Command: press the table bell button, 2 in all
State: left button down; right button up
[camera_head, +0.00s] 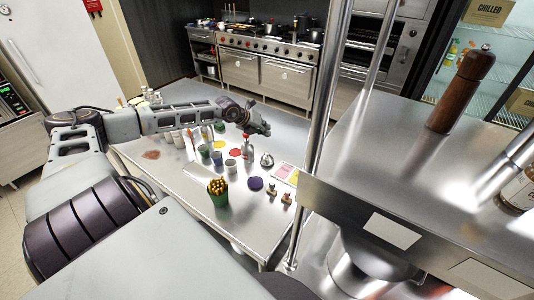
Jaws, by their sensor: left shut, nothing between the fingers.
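A small silver table bell (267,160) stands on the steel table (160,172), to the right of a white-and-red bottle. My left arm reaches in from the left across the table. Its gripper (264,129) is shut and empty, above the back part of the table. In the picture it is above the bell, apart from it. The bell's button is too small to make out. My right gripper is not in view.
A bottle (247,150) stands close to the bell's left. Several cups, a green pot of yellow sticks (218,192), a purple disc (255,183) and two stamps are nearby. A steel post (322,100) and a shelf with a pepper mill (459,90) stand right.

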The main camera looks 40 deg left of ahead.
aim_at(267, 154)
pick_arm(q)
jog(key=shift+f+b, duration=1)
jog(key=shift+f, duration=0.6)
jog(key=shift+f+b, duration=1.2)
jog(key=shift+f, duration=0.5)
jog(key=shift+f+b, duration=0.45)
jog(key=shift+f, duration=0.25)
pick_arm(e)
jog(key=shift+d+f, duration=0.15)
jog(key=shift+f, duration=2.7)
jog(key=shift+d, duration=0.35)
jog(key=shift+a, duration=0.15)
pick_arm(q)
jog(key=shift+f, duration=0.3)
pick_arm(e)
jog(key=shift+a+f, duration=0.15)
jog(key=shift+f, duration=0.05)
pick_arm(q)
jog(key=shift+f+b, duration=0.2)
jog(key=shift+b, duration=0.15)
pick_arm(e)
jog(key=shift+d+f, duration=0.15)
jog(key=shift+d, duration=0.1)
